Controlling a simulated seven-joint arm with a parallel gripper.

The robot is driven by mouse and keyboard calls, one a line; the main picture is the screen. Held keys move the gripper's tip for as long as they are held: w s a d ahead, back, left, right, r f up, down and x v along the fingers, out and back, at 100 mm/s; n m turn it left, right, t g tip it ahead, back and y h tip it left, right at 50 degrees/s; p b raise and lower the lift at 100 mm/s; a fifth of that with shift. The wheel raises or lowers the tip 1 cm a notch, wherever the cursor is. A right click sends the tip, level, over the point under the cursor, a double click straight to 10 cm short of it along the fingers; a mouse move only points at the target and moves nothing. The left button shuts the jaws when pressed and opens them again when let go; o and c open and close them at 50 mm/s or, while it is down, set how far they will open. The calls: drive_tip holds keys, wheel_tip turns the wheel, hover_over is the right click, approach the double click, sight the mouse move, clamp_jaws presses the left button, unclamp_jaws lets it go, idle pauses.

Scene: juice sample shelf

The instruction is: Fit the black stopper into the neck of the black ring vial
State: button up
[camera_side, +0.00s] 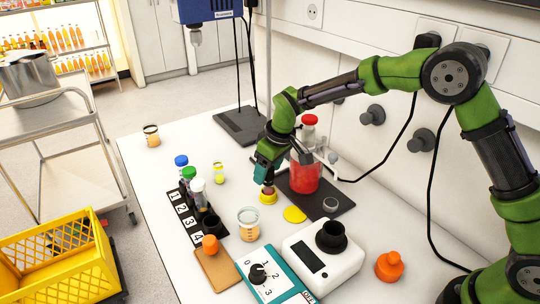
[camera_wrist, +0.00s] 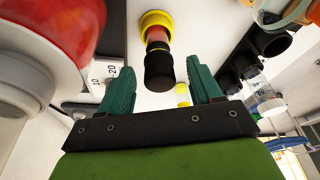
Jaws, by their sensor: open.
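My gripper (camera_side: 266,179) points down over the table, and its open fingers also show in the wrist view (camera_wrist: 163,78). A short upright piece with a black end (camera_wrist: 159,68), which looks like the black stopper, stands on a round yellow base (camera_wrist: 157,22) with a reddish part between. In the wrist view its black end lies in line with the gap between the fingers; I cannot tell if they touch it. The side view shows the yellow base (camera_side: 268,198) just below the fingertips.
The numbered rack (camera_side: 184,217) holds vials with blue, green and white tops. A red-filled vessel (camera_side: 305,176) stands close right of my gripper. A beaker (camera_side: 248,224), a yellow disc (camera_side: 294,214) and a white device (camera_side: 322,262) are nearer the camera. Behind left, the table is mostly clear.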

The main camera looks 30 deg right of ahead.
drive_tip(key=v, duration=1.7)
drive_tip(key=s+d+m+t, duration=0.2)
drive_tip(key=s+d+m, duration=0.2)
drive_tip(key=s, duration=0.8)
drive_tip(key=s+d+m+t+y, duration=0.1)
drive_tip(key=s+d+m, duration=0.3)
drive_tip(key=s, duration=0.9)
drive_tip(key=shift+d+r+t, duration=0.2)
drive_tip(key=shift+d+t, duration=0.3)
drive_tip(key=shift+t, duration=0.1)
